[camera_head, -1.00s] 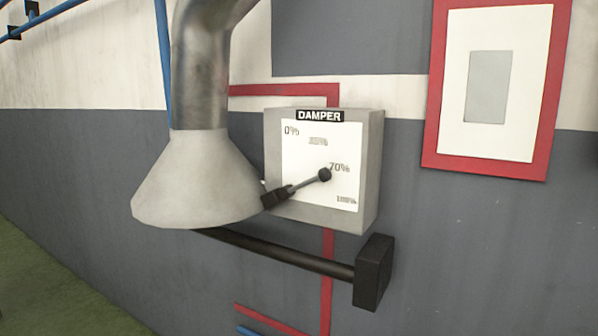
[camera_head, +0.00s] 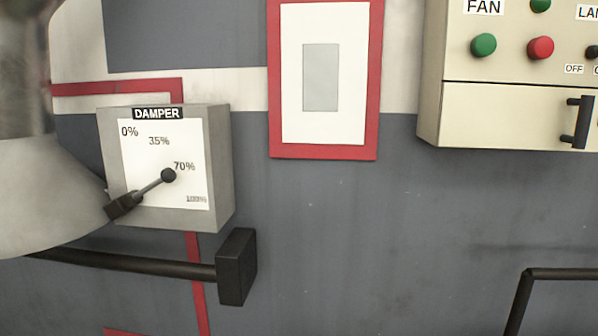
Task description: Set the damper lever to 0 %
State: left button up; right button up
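The damper box (camera_head: 222,165) is a grey wall box with a white dial face (camera_head: 140,170) in the head view, left of centre. Its face reads 0%, 35%, 70% and 100% from top to bottom right. The damper lever (camera_head: 152,185) is a thin grey rod with a black round knob (camera_head: 168,175) and a black pivot block (camera_head: 124,205) at the lower left. The knob points up and right, at the 70% mark. Neither of my grippers shows in the view.
A grey hood (camera_head: 40,200) stands left of the box, close to the lever's pivot. A black bar with a block end (camera_head: 237,267) juts out below the box. A red-framed white panel (camera_head: 325,80) hangs right, then a cream fan panel (camera_head: 505,115) with a black handle.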

aim_at(122, 204)
jog(key=z, duration=0.5)
jog(key=i, duration=1.2)
jog(key=u, duration=1)
